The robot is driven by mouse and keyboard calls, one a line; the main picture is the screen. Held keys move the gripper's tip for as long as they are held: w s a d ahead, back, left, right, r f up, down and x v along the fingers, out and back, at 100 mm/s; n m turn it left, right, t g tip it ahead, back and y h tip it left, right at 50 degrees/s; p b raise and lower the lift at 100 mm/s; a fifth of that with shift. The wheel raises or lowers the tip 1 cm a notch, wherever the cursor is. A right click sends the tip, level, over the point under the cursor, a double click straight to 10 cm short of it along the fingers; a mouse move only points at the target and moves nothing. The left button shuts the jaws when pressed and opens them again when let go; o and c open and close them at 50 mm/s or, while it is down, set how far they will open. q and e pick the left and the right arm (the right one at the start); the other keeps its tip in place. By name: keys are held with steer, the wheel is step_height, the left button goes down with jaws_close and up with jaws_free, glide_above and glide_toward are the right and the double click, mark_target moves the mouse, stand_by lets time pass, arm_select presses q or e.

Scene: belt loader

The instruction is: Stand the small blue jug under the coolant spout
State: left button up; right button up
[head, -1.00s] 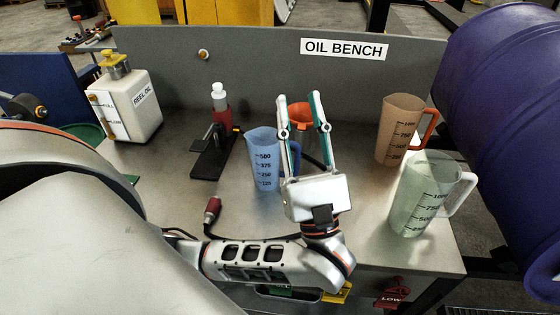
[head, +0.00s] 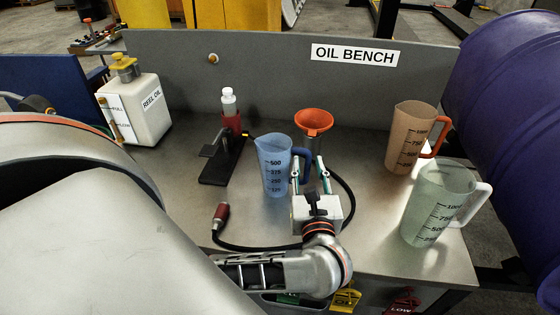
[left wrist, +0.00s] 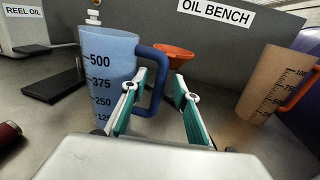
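The small blue jug (head: 273,168) stands upright on the bench, its dark blue handle (head: 303,160) pointing right. It also shows at the left in the left wrist view (left wrist: 108,75). My left gripper (head: 309,170) is low over the bench at the jug's handle side, pointing toward the back panel. Its fingers are apart, and in the left wrist view the handle (left wrist: 158,90) appears between the fingertips. I cannot tell whether they touch it. My right gripper is not in view. I cannot make out a coolant spout.
An orange funnel (head: 314,121) stands just behind the gripper. A brown jug (head: 408,140) and a pale green jug (head: 435,205) stand to the right. A black hose (head: 258,247) loops across the bench.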

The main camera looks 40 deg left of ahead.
arm_select(q)
steer(key=shift+w+a+f, duration=0.1)
steer(key=shift+w+a, duration=0.4)
steer(key=shift+w, duration=0.05)
jaws_close()
